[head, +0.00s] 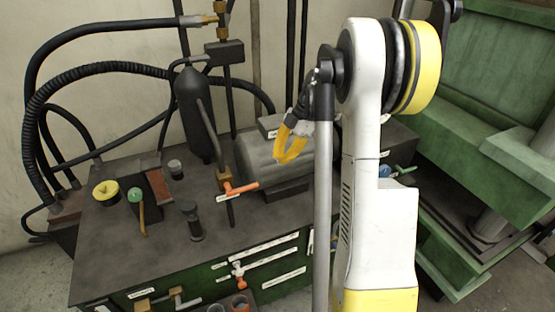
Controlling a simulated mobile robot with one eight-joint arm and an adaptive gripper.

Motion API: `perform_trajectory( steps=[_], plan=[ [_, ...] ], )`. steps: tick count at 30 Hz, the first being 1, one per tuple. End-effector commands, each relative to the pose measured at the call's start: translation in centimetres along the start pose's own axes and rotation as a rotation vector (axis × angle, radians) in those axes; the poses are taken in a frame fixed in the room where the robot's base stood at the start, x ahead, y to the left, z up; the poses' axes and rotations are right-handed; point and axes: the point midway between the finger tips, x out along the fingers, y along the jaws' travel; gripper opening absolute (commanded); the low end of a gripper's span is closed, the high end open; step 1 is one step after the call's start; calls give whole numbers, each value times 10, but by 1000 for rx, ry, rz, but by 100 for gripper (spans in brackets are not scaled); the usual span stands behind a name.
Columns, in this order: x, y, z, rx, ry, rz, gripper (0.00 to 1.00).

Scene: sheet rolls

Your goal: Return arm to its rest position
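My arm stands upright right of the middle in the head view, white with a large yellow and black joint at its top. My gripper (290,155), with yellow and dark parts, shows small to the left of the arm, in front of the grey cylindrical motor (262,166). No held object shows in it. The fingers are small and partly overlap, so I cannot tell whether they are open or shut. A grey pole of mine hides part of the view beside it.
A dark-topped bench (110,250) carries a black tank (190,115), hoses, an orange-handled valve (240,187), a green knob (134,195) and a yellow cap (105,190). A green machine (490,150) stands on the right. Bare floor shows at the lower left.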

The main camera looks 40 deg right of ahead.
Motion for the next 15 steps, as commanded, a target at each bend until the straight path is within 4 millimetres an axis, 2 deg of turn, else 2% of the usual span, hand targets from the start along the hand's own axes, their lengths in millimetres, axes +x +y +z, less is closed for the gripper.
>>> perform_trajectory(
  steps=[11, 14, 15],
  plan=[
    [0, 0, -1, 2, -1, 0, 0],
    [1, -1, -12, 34, -16, 2, 0],
    [2, -3, -21, 64, -29, 6, 0]
  ],
)
